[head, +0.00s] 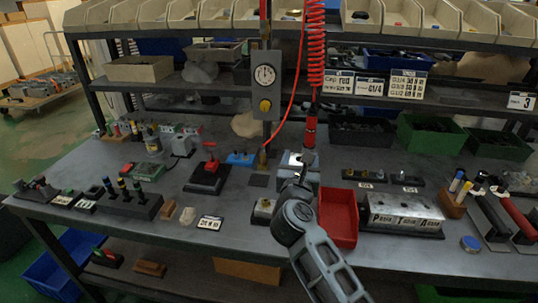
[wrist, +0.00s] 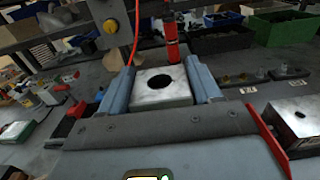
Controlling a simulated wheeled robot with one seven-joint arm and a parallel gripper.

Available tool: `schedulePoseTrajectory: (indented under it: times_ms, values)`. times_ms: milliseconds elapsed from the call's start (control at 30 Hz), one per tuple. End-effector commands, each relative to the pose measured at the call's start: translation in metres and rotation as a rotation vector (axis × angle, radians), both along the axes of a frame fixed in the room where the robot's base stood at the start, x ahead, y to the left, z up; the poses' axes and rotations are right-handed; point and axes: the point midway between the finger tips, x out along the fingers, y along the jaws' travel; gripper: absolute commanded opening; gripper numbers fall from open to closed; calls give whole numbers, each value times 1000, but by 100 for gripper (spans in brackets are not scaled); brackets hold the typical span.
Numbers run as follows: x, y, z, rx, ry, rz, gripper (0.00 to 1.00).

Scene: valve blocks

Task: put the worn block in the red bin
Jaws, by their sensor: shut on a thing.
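A silver metal block (wrist: 163,88) with a round dark hole in its top sits between the two fingers of my gripper (wrist: 162,92) in the wrist view. My gripper is shut on it. In the head view my gripper (head: 297,174) is over the middle of the bench, with the held block (head: 291,159) partly hidden by it. I cannot tell wear marks on the block. The red bin (head: 338,218) stands on the bench just right of my arm. Its edge (wrist: 268,135) also shows at the right of the wrist view.
Another small block (head: 264,210) sits left of my arm. A red air tool (head: 309,135) hangs on a coiled hose above my gripper. A gauge post (head: 265,85) stands behind.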

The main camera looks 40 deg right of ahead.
Motion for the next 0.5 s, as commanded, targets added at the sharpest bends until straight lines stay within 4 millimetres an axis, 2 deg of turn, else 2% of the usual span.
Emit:
schedulePoseTrajectory:
  times_ms: [133,267,367,500]
  values:
    - [0,0,5,-2,0,1,19]
    - [2,7,0,-2,1,32,19]
    - [4,23,-13,0,4,113,19]
    - [7,69,-42,3,4,307,19]
